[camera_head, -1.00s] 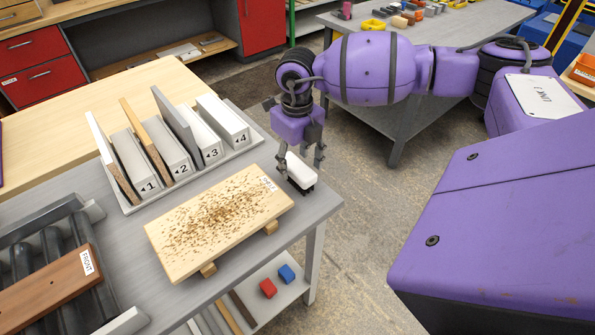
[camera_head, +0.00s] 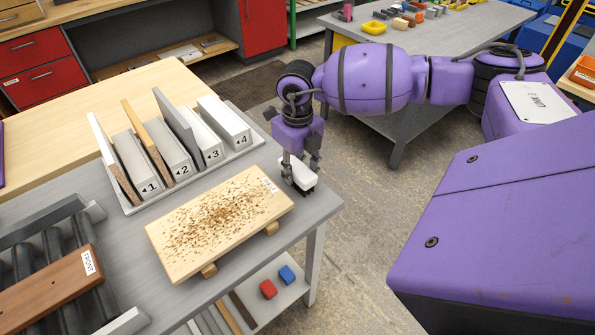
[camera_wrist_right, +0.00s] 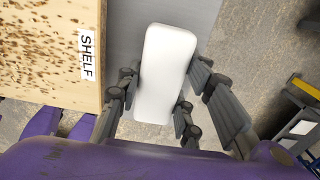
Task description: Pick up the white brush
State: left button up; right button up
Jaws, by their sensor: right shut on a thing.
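The white brush (camera_head: 299,175) is at the right edge of the grey table, next to the pale board. My right gripper (camera_head: 301,170) comes down from above, with its fingers on both sides of the brush and shut on it. In the right wrist view the brush (camera_wrist_right: 163,75) shows as a white rounded block between the fingers (camera_wrist_right: 157,103). Its dark underside shows a little in the head view. I cannot tell whether it still touches the table. My left gripper is not in view.
A pale board with brown shavings (camera_head: 220,220) lies on blocks beside the brush. A rack with numbered slots (camera_head: 240,150) holds upright boards behind it. A brown board (camera_head: 50,290) lies on rollers at the left. Red and blue blocks (camera_head: 268,289) are on the lower shelf.

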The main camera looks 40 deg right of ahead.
aim_at(297, 166)
jog(key=shift+r, duration=0.45)
notch_tip(297, 166, up, 2)
jog(key=shift+r, duration=0.1)
jog(key=s+a+r, duration=0.7)
jog(key=s+r, duration=0.3)
jog(key=s, duration=0.2)
jog(key=shift+a+b, duration=0.3)
jog(key=shift+b, duration=0.05)
jog(key=shift+w, duration=0.1)
